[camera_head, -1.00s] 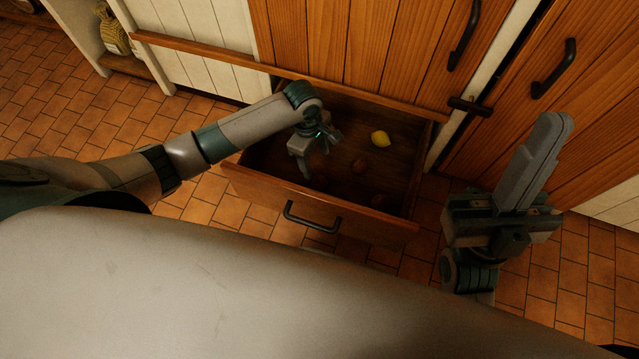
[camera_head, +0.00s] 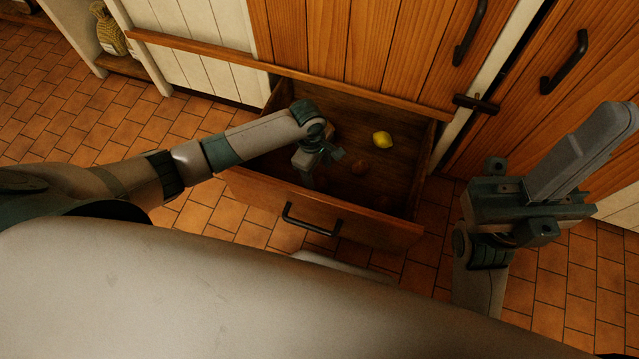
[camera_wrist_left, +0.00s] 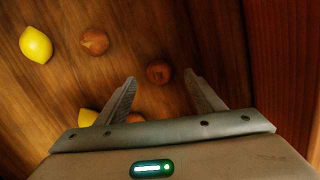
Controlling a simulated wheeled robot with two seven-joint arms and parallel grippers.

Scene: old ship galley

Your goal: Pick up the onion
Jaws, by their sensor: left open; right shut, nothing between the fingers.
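A round brown onion (camera_wrist_left: 159,73) lies on the drawer floor between the spread fingertips of my left gripper (camera_wrist_left: 159,79) in the left wrist view. I cannot tell whether the fingers reach down to it. My left gripper is open and reaches down into the open drawer in the head view (camera_head: 308,172); its fingertips are hard to make out there. A second brown, onion-like ball (camera_wrist_left: 94,41) lies farther off, and part of another (camera_wrist_left: 135,117) shows behind the left finger. My right gripper (camera_head: 610,118) is shut and empty, outside the drawer at the right.
The wooden drawer (camera_head: 375,228) stands open below the cabinet doors (camera_head: 350,45). A lemon (camera_head: 382,139) lies in it, and a second lemon (camera_wrist_left: 88,117) is partly hidden by my gripper. The drawer wall (camera_wrist_left: 285,60) is close on the right in the wrist view.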

